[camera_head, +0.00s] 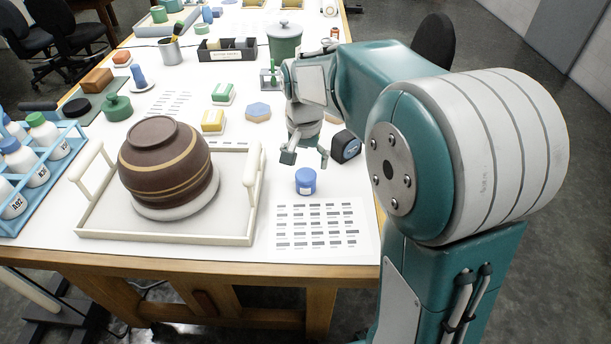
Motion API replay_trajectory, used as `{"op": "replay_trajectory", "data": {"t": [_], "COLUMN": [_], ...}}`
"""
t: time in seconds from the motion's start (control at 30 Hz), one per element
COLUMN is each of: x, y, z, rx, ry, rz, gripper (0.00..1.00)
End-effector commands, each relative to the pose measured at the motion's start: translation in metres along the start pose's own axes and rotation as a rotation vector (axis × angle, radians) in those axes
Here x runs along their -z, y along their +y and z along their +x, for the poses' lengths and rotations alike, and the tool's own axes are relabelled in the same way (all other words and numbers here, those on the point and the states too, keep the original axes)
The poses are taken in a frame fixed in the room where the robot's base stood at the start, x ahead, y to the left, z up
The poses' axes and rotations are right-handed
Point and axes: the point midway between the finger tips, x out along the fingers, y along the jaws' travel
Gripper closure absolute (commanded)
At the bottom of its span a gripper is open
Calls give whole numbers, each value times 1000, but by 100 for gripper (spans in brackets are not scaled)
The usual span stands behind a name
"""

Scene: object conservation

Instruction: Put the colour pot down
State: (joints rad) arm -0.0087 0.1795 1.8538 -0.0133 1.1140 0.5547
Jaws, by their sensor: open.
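The small blue pot (306,181), which looks like the colour pot, is at the near right part of the white table (237,124), just behind a printed sheet (322,232). It is upright and appears to rest on the table top. My gripper (306,160) points down right above and slightly behind the pot, its fingers spread apart. Nothing shows between the fingers. Whether a fingertip touches the pot is hard to tell from this angle.
A brown banded bowl (165,165) sits upside down on a tray with pale handles (252,193) to the left. A blue bottle rack (62,158) is far left. Several small items lie behind.

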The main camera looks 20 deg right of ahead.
Motion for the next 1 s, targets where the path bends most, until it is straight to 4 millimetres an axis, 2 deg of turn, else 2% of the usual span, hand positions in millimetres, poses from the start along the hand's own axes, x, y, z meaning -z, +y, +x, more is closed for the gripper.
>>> {"op": "replay_trajectory", "data": {"t": [0.03,0.2,0.47,0.57,0.73,1.0], "x": [1,1,-6,-23,-65,-131], "y": [0,1,4,15,41,81], "z": [-12,-40,-60,-70,-86,-84], "rx": [3,3,9,32,81,130], "ry": [4,2,14,53,155,327], "rz": [0,1,-14,-59,-178,-368], "gripper": [0,0,0,0,0,0]}}
